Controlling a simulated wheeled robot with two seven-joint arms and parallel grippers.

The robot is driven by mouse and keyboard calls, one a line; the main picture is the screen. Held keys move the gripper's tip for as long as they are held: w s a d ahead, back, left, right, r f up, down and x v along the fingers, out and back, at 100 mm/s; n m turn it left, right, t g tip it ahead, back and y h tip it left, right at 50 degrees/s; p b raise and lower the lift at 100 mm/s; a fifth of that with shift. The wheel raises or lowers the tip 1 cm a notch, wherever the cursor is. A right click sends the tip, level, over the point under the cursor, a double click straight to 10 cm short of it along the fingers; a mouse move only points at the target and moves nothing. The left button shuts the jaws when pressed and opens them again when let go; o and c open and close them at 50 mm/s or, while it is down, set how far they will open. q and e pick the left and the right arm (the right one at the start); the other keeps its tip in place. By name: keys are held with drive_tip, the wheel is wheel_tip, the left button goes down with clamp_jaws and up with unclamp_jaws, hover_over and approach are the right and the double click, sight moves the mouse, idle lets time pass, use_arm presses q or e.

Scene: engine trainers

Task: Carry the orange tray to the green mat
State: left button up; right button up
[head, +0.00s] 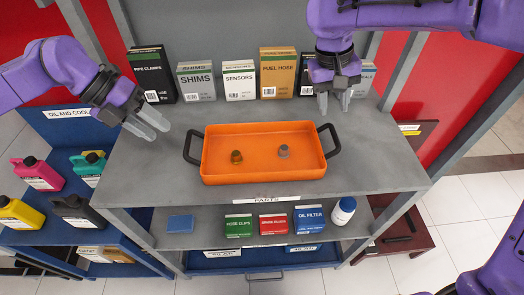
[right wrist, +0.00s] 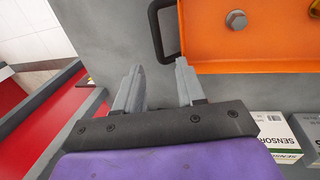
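The orange tray (head: 225,172) stands level on the grey shelf top, with a black handle at each end. It holds a brown part (head: 236,157) and a grey bolt (head: 284,151). My left gripper (head: 158,132) is open and empty, above the shelf top to the left of the left handle (head: 190,149). My right gripper (head: 334,108) is open and empty, behind the right handle (head: 332,138). The right wrist view shows its parted fingers (right wrist: 158,85), the tray's orange corner (right wrist: 220,60) and that handle (right wrist: 158,30). No green mat is in view.
Boxes stand along the back, including SHIMS (head: 197,82), SENSORS (head: 239,80) and FUEL HOSE (head: 277,73). Small boxes and a white bottle (head: 343,211) sit on the shelf below. Jugs (head: 37,174) fill a blue rack at left. Tiled floor (head: 470,195) lies open at right.

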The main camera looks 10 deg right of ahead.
sight(185, 148)
use_arm(q)
drive_tip(key=x, duration=1)
drive_tip(key=shift+d, duration=0.15)
use_arm(e)
drive_tip(key=x, duration=1)
drive_tip(key=shift+d+f, duration=0.1)
use_arm(q)
clamp_jaws()
use_arm(e)
clamp_jaws()
